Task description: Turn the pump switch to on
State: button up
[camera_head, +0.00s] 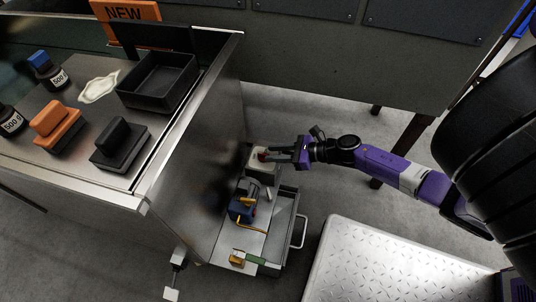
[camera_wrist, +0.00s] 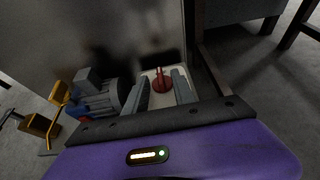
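The pump switch is a red rotary knob (camera_wrist: 161,82) on a pale box (camera_wrist: 151,74). In the head view the box (camera_head: 256,161) stands at the back end of a small grey cart, and the red knob (camera_head: 263,154) shows only in part, beside the fingertips. My gripper (camera_head: 283,156) reaches in from the right at the box. In the wrist view the gripper fingers (camera_wrist: 161,90) are apart, one on each side of the knob, with gaps to it. I cannot tell whether the knob lies at fingertip depth.
A blue pump unit (camera_head: 238,210) with a yellow cable sits on the cart (camera_head: 286,226). A metal cabinet wall (camera_head: 200,150) stands close on the left. A diamond-plate platform (camera_head: 385,270) is at the front right. A work table with a black tray (camera_head: 158,82) is at left.

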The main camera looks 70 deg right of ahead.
jog(key=shift+x, duration=1.4)
jog(key=shift+s, duration=0.1)
grip_shut()
